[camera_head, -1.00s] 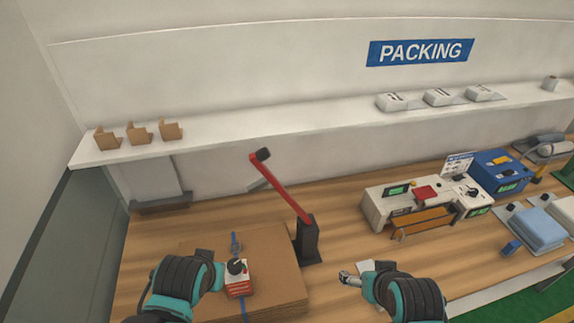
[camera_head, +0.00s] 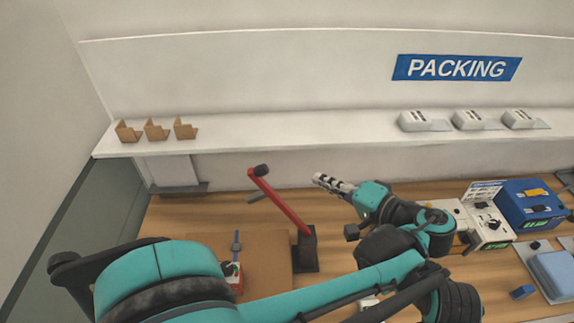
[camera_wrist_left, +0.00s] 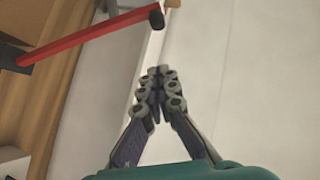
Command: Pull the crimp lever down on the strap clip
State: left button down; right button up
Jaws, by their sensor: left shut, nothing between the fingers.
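The red crimp lever (camera_head: 282,207) slants up and left from its black stand (camera_head: 306,250), with a black knob (camera_head: 261,170) at its raised end. My left gripper (camera_head: 318,180) is shut and empty, to the right of the knob and apart from it. In the left wrist view the shut fingers (camera_wrist_left: 157,72) point toward the lever end, and the red lever (camera_wrist_left: 85,40) and its black knob (camera_wrist_left: 156,18) lie beyond and left of the tips. A blue strap (camera_head: 237,243) lies on the cardboard (camera_head: 268,262); I cannot make out the clip. My right gripper is not distinguishable.
A white shelf (camera_head: 300,135) runs along the back. Machines, including a blue box (camera_head: 530,205), stand at the right.

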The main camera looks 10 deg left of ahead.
pick_arm(q)
jog(key=shift+a, duration=0.1)
jog(key=s+a+x, duration=0.1)
jog(key=s+x, duration=0.1)
jog(key=x, duration=1)
jog(key=shift+a+f+p, duration=0.4)
jog(key=shift+a+f, duration=0.1)
